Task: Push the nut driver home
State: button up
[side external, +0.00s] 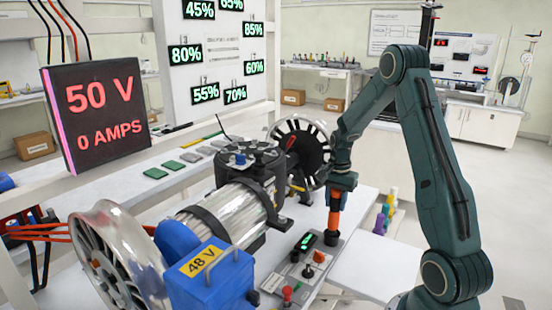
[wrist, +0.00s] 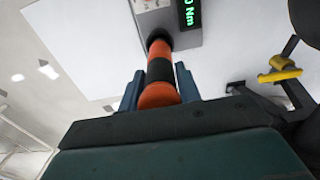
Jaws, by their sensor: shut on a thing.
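The nut driver (side external: 334,221) has an orange handle with a black band and stands upright below my gripper (side external: 341,183) in the side view. In the wrist view my gripper (wrist: 160,88) is shut on the nut driver (wrist: 160,70), with a blue-grey finger on each side of the handle. The driver's far end meets a grey control box (wrist: 187,38) with a green readout. In the side view its lower end is at the far end of that box (side external: 300,265). How deep it sits in the box cannot be told.
A chassis with a silver motor cylinder (side external: 228,215), a blue 48 V box (side external: 208,272) and wheels stands left of the driver. Coloured bottles (side external: 384,215) stand to its right. A yellow part (wrist: 280,70) shows at the right in the wrist view. White table surface surrounds the box.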

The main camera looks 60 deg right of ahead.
jog(key=shift+f, duration=0.85)
dwell(1.0)
jog(key=o, duration=1.1)
notch_tip(320, 180, up, 14)
jog(key=shift+f, duration=0.15)
jog(key=shift+a, duration=0.1)
